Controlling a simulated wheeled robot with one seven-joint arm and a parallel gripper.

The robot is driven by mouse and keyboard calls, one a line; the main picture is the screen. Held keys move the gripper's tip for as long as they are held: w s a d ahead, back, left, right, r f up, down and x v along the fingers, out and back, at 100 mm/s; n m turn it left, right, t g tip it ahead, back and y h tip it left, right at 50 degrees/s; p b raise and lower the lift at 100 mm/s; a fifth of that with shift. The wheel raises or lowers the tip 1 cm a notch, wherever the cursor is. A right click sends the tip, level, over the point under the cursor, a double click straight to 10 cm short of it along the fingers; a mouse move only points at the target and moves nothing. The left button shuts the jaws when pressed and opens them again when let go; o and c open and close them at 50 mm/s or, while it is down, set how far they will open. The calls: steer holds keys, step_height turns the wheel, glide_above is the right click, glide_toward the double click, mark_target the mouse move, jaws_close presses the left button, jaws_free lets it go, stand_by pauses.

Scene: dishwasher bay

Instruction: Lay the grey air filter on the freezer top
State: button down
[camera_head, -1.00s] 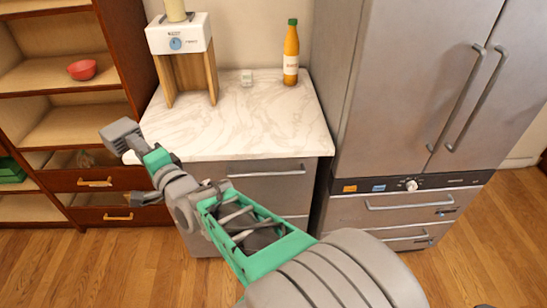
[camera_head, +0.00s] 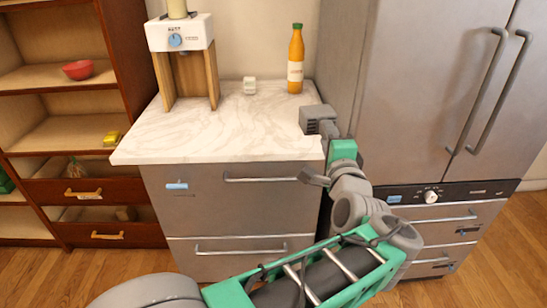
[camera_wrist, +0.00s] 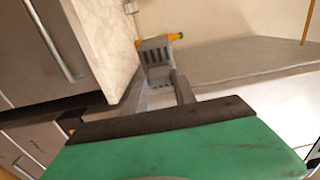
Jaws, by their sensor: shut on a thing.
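The grey air filter, a small slotted block (camera_head: 316,117), is held in my gripper (camera_head: 330,132) at the right edge of the marble top. In the wrist view the filter (camera_wrist: 157,55) sits at the tips of my gripper (camera_wrist: 160,78). In the head view it overlaps the right front part of the pale marble top (camera_head: 215,133), which covers a steel drawer unit (camera_head: 205,205). I cannot tell whether it touches the surface. A tall steel fridge-freezer (camera_head: 425,90) stands to the right; its upper surface is out of view. I cannot tell which unit is the freezer.
An orange bottle (camera_head: 296,60) and a small white object (camera_head: 249,86) stand at the back of the marble top. A white machine on a wooden stand (camera_head: 180,35) is at the back left. The front middle of the top is clear.

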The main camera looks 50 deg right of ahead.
steer(key=w+f, duration=1.3)
steer(key=shift+w+d, duration=0.3)
steer(key=shift+d, duration=0.15)
steer(key=shift+f, duration=0.15)
steer(key=c, duration=1)
jaws_free()
